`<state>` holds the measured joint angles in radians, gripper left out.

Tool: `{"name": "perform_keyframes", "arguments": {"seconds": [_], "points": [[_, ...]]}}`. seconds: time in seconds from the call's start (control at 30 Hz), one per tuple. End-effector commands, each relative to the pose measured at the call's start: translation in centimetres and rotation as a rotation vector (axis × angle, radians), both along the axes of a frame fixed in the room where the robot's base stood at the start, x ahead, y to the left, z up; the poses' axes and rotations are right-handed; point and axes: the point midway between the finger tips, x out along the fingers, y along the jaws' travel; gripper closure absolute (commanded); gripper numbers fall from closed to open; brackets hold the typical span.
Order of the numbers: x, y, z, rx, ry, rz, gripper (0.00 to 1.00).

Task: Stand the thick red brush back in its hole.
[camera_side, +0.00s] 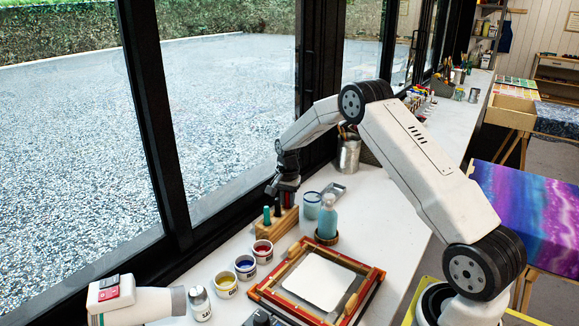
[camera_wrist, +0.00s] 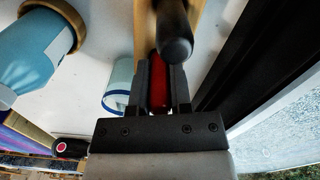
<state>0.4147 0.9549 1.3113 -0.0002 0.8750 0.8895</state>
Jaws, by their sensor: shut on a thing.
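The wooden brush block (camera_side: 290,222) stands on the bench by the window, with teal and green handles (camera_side: 267,215) upright in it. My gripper (camera_side: 284,187) is over the block's far end. In the wrist view, my gripper (camera_wrist: 160,82) is shut on the thick red brush (camera_wrist: 159,94), whose red handle shows between the fingers. In the side view a bit of red (camera_side: 288,199) shows just below the fingers at the block. The brush's lower end and the hole are hidden, so I cannot tell whether it is in the hole.
A dark rounded handle (camera_wrist: 175,40) rises close in front of my fingers. The window frame (camera_side: 177,190) borders the block's left side.

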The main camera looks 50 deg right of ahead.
Motion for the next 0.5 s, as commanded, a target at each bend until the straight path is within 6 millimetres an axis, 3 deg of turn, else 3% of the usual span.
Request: {"name": "perform_keyframes", "arguments": {"seconds": [0.13, 0.17, 0.27, 0.3, 0.5], "points": [[0.01, 0.0, -0.14, 0.0, 0.0, 0.0, 1.0], [0.01, -0.01, -0.14, 0.0, 0.0, 0.0, 0.72], [0.01, -0.01, -0.13, 0.0, 0.0, 0.0, 0.4], [0.01, 0.0, -0.13, 0.0, 0.0, 0.0, 0.34], [0.0, 0.0, -0.13, 0.0, 0.0, 0.0, 0.34]]}}
